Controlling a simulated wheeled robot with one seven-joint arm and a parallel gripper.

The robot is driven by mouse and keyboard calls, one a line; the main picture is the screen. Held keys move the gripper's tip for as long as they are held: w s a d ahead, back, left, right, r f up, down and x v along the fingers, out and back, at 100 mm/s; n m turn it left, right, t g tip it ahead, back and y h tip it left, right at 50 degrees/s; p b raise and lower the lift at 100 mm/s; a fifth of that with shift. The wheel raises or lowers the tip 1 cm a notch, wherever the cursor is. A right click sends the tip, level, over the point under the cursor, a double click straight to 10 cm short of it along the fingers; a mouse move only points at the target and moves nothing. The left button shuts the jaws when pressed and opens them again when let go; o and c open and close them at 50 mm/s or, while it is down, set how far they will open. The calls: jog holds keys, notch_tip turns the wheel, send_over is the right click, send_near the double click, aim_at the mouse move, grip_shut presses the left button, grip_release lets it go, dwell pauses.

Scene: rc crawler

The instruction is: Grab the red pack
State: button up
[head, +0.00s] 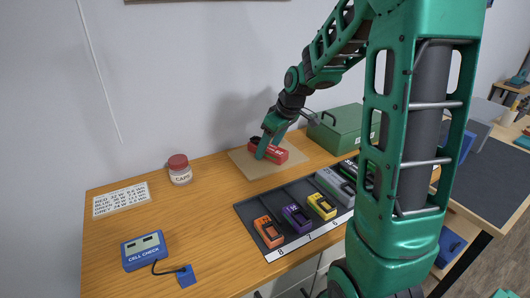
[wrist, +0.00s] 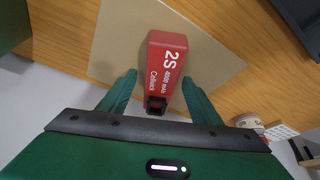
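The red pack (head: 268,152) lies on a tan mat (head: 298,158) at the back of the wooden table. In the wrist view the red pack (wrist: 166,62) shows white "2S" lettering and a black connector at its near end. My gripper (head: 265,148) is down at the pack in the head view. In the wrist view my gripper (wrist: 158,88) is open, with one green finger on each side of the pack's near end. A gap shows between each finger and the pack.
A dark tray (head: 285,250) holds orange (head: 268,231), purple (head: 296,218), yellow (head: 321,205) and grey (head: 335,186) packs. A green case (head: 345,128) stands right of the mat. A red-lidded jar (head: 179,169), a blue cell checker (head: 144,250) and a label card (head: 121,199) lie left.

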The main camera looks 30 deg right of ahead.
grip_shut()
jog(key=shift+r, duration=0.1)
